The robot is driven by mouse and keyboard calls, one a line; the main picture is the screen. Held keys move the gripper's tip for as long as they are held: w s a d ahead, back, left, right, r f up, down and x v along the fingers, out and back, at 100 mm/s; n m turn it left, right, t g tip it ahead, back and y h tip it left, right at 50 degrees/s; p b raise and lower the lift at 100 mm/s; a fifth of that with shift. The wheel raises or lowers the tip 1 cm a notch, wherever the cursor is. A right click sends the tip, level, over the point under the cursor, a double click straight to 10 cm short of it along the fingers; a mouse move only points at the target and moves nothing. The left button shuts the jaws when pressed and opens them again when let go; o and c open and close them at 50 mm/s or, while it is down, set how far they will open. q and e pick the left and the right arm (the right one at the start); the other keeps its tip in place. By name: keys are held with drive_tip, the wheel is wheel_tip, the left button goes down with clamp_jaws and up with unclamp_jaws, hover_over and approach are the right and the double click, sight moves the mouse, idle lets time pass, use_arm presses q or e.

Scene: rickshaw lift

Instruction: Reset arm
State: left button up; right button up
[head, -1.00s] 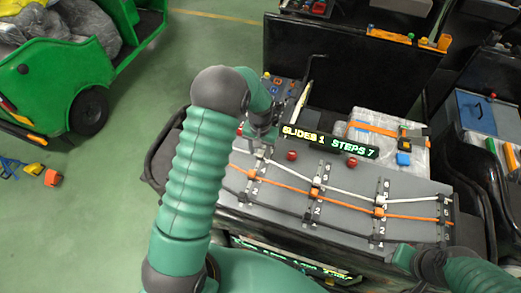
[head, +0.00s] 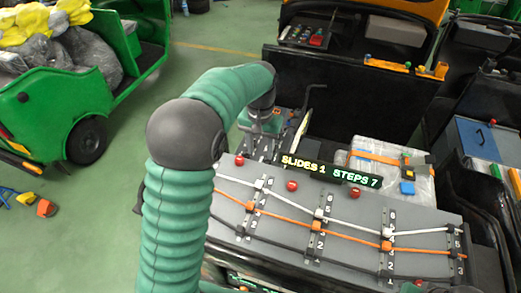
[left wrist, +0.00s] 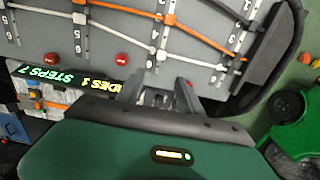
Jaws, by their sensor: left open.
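My left gripper (head: 262,146) shows in the head view above the far left part of a grey panel (head: 356,208), near the left end of a lit display (head: 330,171) reading "SLIDES 1 STEPS 7". Its fingers also show in the left wrist view (left wrist: 163,98), apart and with nothing seen between them, in front of the panel near the display. My left arm covers the panel's left side in the head view. Numbered tracks on the panel carry white sliders (head: 319,213) and orange sliders (head: 318,226) joined by cords. My right gripper is not seen.
Red knobs (head: 292,186) stand up along the panel's far edge. Behind it is a grey wrapped bundle with an orange strap (head: 376,158). A green cart (head: 40,105) stands at the left, with open floor (head: 95,215) in front of it.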

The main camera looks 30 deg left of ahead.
use_arm(q)
drive_tip(key=shift+s+a+r, duration=0.1)
drive_tip(key=shift+a, duration=0.1)
drive_tip(key=s+d+f+m+t+b, duration=0.1)
drive_tip(key=s+d+f+b, duration=0.1)
drive_tip(key=s+f, duration=0.3)
drive_tip(key=s+d+f+m+b, duration=0.1)
drive_tip(key=s+d+f+b, duration=0.2)
drive_tip(key=s+d+f, duration=0.2)
drive_tip(key=s+d+f+t+b, duration=0.1)
drive_tip(key=s+d+f+b, duration=0.2)
drive_tip(key=s+d+f, duration=0.1)
drive_tip(key=shift+s+d+f+m+t, duration=0.15)
drive_tip(key=shift+s+f+m, duration=0.05)
drive_tip(key=shift+s+f, duration=0.3)
drive_tip(key=shift+s+d+f+m+t, duration=0.1)
drive_tip(key=shift+s+f+m+t, duration=0.1)
drive_tip(key=shift+s+f, duration=0.3)
drive_tip(key=shift+s+d+f, duration=0.1)
drive_tip(key=shift+s+f, duration=0.1)
drive_tip(key=shift+w+a+f, duration=0.1)
drive_tip(key=shift+w+a, duration=0.15)
